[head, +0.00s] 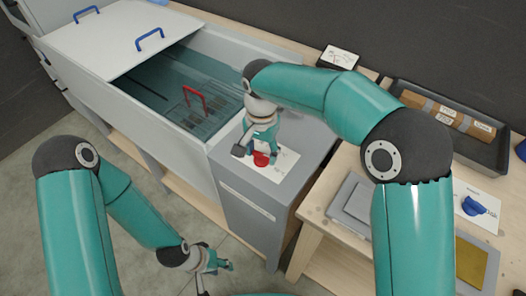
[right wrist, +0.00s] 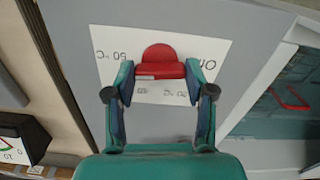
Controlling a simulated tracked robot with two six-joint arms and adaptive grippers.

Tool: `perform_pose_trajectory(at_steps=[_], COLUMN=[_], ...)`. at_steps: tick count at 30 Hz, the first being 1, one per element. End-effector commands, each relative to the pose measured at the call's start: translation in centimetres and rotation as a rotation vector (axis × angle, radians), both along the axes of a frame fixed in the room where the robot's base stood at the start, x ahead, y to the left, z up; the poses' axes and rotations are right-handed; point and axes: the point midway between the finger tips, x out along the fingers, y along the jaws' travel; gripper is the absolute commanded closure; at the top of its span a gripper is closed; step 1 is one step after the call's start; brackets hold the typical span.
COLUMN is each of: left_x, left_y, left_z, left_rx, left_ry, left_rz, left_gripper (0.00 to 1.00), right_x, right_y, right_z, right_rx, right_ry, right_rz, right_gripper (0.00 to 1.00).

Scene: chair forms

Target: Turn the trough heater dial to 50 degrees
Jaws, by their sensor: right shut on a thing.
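The red heater dial (head: 261,159) sits on a white marked plate (head: 285,162) on top of the grey box beside the trough (head: 205,50). In the right wrist view the dial (right wrist: 160,60) is between the fingertips of my right gripper (right wrist: 159,72), which is shut on it. Off and 60 °C marks show on either side of the dial on the plate (right wrist: 218,62); other marks below it are too small or partly covered to read. My left gripper (head: 222,264) hangs low over the floor, away from the dial; its finger opening is unclear.
A gauge (head: 340,57) stands behind.

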Motion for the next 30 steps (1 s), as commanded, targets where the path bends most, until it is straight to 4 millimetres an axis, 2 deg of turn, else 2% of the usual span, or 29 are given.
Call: perform_pose_trajectory(at_steps=[10,25,26,30], left_x=[0.0,0.0,0.0,0.0], left_y=[0.0,0.0,0.0,0.0], left_z=[-0.28,-0.29,-0.29,-0.29], left_rx=[0.0,0.0,0.0,0.0], left_ry=[0.0,0.0,0.0,0.0], left_rz=[0.0,0.0,0.0,0.0], left_gripper=[0.6,0.6,0.6,0.6], right_x=[-0.36,-0.35,-0.35,-0.25], right_y=[0.05,0.06,0.06,0.05], right_z=[-0.3,-0.3,-0.3,-0.23], right_rx=[-0.004,-0.004,-0.004,-0.003], right_ry=[0.013,0.013,0.013,0.01], right_rz=[-0.146,-0.17,-0.17,-0.169], right_gripper=[0.81,0.81,0.44,0.21])
